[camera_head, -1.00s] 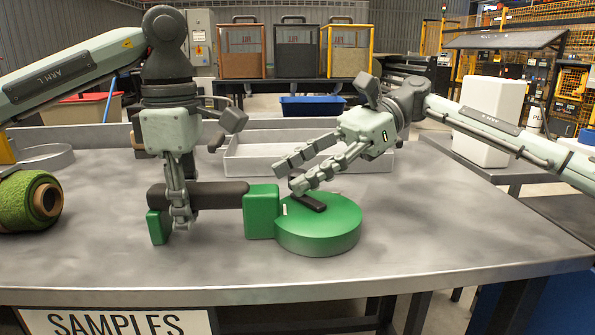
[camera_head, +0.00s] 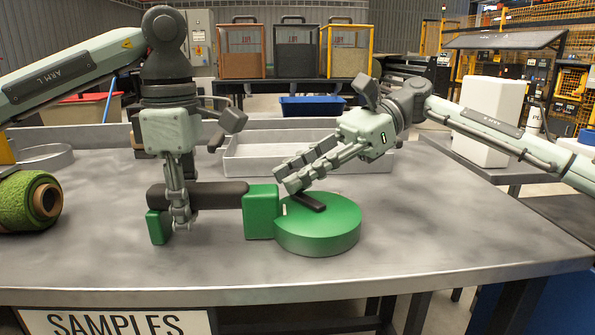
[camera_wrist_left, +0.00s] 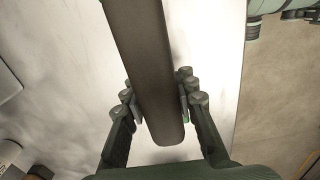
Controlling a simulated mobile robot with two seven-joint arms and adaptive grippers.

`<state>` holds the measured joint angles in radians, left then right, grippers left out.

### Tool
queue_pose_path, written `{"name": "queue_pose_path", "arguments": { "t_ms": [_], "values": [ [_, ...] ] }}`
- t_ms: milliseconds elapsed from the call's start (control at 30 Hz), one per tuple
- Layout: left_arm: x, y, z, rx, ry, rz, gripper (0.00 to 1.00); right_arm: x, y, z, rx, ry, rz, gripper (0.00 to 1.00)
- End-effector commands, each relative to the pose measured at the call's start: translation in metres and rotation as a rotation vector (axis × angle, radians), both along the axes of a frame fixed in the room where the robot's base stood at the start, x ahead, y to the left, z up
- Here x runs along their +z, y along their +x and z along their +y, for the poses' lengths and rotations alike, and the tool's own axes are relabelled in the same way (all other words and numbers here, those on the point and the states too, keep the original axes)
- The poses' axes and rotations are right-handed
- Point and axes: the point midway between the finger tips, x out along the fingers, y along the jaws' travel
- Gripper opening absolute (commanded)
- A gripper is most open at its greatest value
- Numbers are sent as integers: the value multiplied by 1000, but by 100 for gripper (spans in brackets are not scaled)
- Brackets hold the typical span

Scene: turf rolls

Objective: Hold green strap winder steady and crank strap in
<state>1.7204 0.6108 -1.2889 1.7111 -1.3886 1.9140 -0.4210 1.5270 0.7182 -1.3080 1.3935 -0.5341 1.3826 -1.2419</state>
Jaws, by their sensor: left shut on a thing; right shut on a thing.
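The green strap winder (camera_head: 325,232) lies on the grey table, with a round green drum on the right and a green block joined to a dark bar handle (camera_head: 222,194) on the left. My left gripper (camera_head: 180,218) comes down from above and is shut around the bar handle near its left end. The bar also shows between the fingers in the left wrist view (camera_wrist_left: 146,70). A black crank arm (camera_head: 308,203) lies across the drum top. My right gripper (camera_head: 290,182) is shut at the crank's left end, and its fingers hide what they grip.
A green turf roll (camera_head: 30,200) lies at the left table edge. A shallow grey tray (camera_head: 262,166) stands behind the winder. The table is clear to the right and in front. A white block (camera_head: 488,120) stands beyond the table at right.

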Motion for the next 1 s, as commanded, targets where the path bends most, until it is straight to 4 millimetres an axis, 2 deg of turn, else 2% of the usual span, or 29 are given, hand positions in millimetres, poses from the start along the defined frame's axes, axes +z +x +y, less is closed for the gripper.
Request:
{"name": "queue_pose_path", "arguments": {
  "t_ms": [267, 1000],
  "values": [
    [-2, 0, 1, 2, 3, 3, 0, -3, 2, -6, -146, -2, 1, 0],
    [-2, 0, 0, 0, 3, 4, 0, -3, 5, -32, -831, -6, -5, 0]
  ]
}}
